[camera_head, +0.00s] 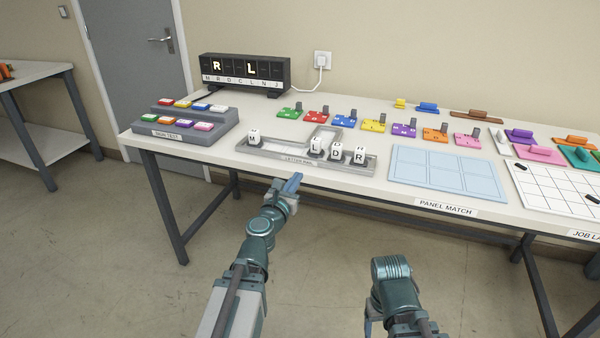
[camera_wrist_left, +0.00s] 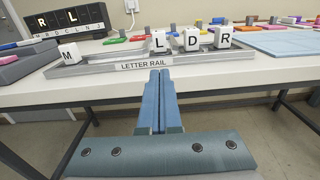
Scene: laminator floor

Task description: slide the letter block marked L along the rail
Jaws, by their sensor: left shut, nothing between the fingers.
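The letter rail (camera_head: 275,154) is a grey tray at the table's front edge, with a short side branch (camera_head: 323,132) at its back. The white block marked L (camera_head: 317,147) stands in the rail right of its middle, close beside block D (camera_head: 336,151). Block R (camera_head: 360,154) is at the right end and block M (camera_head: 253,137) at the left end. In the left wrist view the L block (camera_wrist_left: 161,41) is just beyond the fingertips. My left gripper (camera_head: 296,177) is shut and empty, in front of the rail, apart from the blocks. My right arm's fingers are not clearly visible.
A black display (camera_head: 245,72) behind shows lit R and L. A grey stepped stand (camera_head: 190,122) with coloured buttons is left of the rail. Coloured pieces (camera_head: 373,125) line the back. A blue panel (camera_head: 440,172) lies to the right. The rail between M and L is clear.

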